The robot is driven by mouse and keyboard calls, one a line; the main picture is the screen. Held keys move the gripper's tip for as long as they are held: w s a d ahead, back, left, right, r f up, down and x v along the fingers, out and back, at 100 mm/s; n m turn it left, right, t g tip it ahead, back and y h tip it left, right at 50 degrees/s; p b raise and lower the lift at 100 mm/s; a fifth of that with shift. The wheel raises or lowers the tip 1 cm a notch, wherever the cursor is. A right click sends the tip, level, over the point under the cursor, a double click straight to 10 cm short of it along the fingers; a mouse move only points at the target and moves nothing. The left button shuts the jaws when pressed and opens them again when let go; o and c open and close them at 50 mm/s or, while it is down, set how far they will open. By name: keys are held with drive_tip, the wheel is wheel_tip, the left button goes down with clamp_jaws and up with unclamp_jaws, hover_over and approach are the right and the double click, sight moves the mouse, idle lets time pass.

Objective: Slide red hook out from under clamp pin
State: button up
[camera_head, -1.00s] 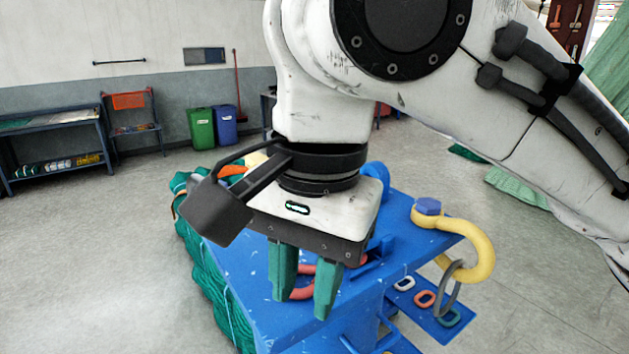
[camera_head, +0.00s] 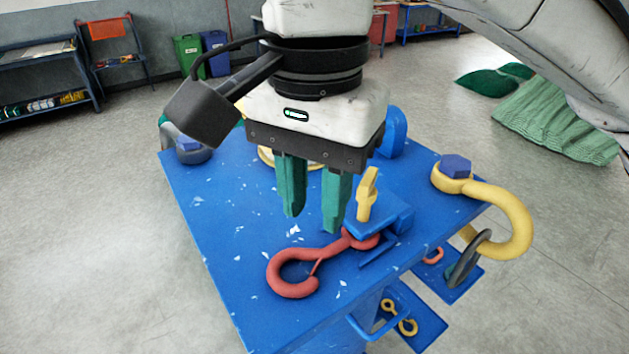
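The red hook (camera_head: 292,286) lies flat on the blue table (camera_head: 232,219), its open curve toward the front left. Its eye end is at the blue clamp block (camera_head: 381,214), partly hidden there. The clamp has an upright yellow pin or handle (camera_head: 367,194); whether the pin passes through the hook's eye cannot be made out. My gripper (camera_head: 313,218) points down above the table, behind the hook. Its two green fingers are apart with nothing between them, and they appear clear of the hook.
A yellow shackle (camera_head: 505,210) with a grey ring (camera_head: 467,260) overhangs the table's right edge. A grey fitting with a blue bolt (camera_head: 190,150) stands at the back left. Small trays (camera_head: 408,322) hang off the front right. The table's left part is clear.

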sight(314, 264)
wheel_tip(314, 264, down, 10)
drive_tip(key=shift+s+f, duration=0.1)
idle(0.4)
clamp_jaws()
idle(0.4)
